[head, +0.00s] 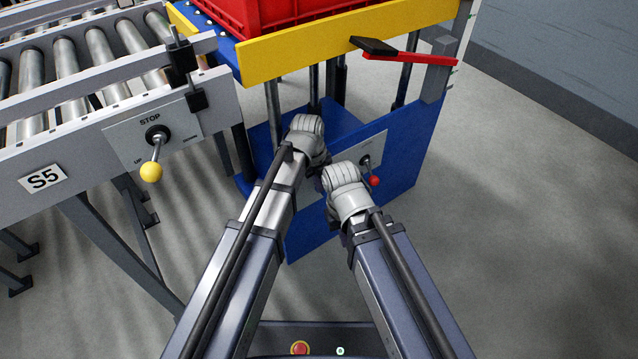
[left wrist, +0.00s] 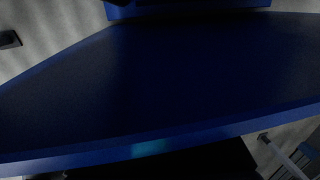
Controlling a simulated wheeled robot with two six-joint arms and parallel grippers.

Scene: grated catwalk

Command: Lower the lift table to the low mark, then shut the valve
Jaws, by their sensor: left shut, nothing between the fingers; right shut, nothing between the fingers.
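The lift table's yellow-edged top (head: 345,38) stands raised on dark posts above a blue base (head: 400,160). A black wedge (head: 374,46) sticks out at its edge, just above a red bar (head: 415,58) on the grey corner post. A lever with a yellow knob (head: 151,172) hangs from a panel marked STOP, UP and DOWN; its exact setting is unclear. A small red-knobbed lever (head: 374,181) sits on a plate on the blue base; I cannot tell whether this is the valve. My left gripper (head: 306,126) and right gripper (head: 340,174) are shut and empty before the base.
A red crate (head: 262,16) sits on the table top. A roller conveyor marked S5 (head: 42,178) stands at left, its legs reaching the floor. Grey floor (head: 530,220) is clear at right. The left wrist view shows mostly a dark blue surface (left wrist: 160,85).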

